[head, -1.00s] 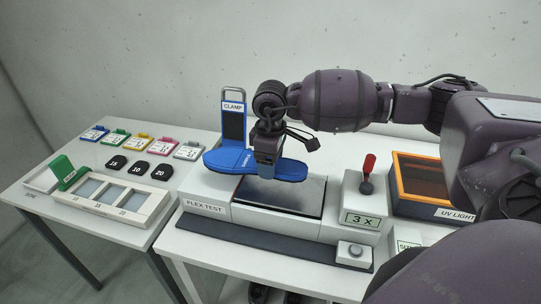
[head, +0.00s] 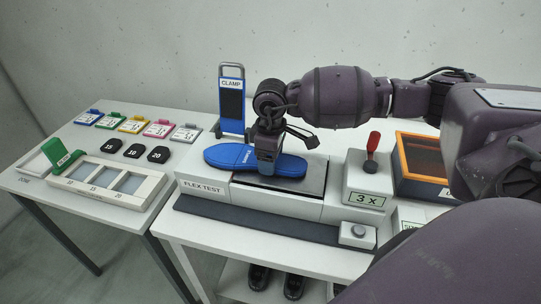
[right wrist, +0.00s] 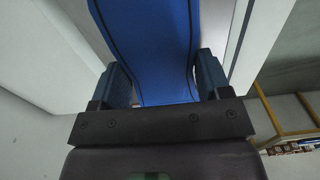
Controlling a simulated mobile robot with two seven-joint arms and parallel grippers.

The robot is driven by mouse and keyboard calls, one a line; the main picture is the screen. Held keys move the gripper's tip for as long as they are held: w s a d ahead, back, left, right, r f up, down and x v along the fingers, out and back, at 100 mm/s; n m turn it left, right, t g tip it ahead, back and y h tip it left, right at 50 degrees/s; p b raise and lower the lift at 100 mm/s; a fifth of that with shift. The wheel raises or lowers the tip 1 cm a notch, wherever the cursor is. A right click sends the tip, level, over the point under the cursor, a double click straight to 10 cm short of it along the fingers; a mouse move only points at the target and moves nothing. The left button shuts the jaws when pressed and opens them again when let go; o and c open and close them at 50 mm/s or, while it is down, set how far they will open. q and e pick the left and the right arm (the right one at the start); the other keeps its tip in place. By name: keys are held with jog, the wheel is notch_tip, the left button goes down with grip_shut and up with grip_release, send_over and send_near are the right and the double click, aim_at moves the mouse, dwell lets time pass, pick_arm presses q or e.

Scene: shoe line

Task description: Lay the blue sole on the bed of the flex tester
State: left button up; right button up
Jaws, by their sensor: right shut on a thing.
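The blue sole (head: 288,167) lies level, over or on the dark bed (head: 312,178) of the flex tester (head: 270,202). My right gripper (head: 266,165) is shut on the sole across its middle, from above. In the right wrist view the sole (right wrist: 150,45) runs between the two fingers (right wrist: 165,85). I cannot tell whether the sole touches the bed. The blue clamp (head: 231,104) with its metal handle stands upright behind the tester's left end. My left gripper is not in view.
A red-handled lever (head: 372,150) on the 3 x box and an orange-framed UV light box (head: 420,165) stand to the right. A grey button (head: 358,231) is at the front. A left table holds coloured tags, black number pieces (head: 134,150) and a white tray (head: 146,190).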

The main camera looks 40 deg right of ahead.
jog(key=o, duration=1.1)
jog(key=shift+c, duration=0.2)
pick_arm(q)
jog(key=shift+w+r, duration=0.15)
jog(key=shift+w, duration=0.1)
pick_arm(e)
jog(key=shift+o, duration=0.3)
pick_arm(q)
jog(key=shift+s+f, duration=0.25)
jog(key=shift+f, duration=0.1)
pick_arm(e)
notch_tip(320, 180, up, 11)
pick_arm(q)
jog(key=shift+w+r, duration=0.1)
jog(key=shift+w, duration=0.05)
pick_arm(e)
jog(key=shift+f, duration=0.1)
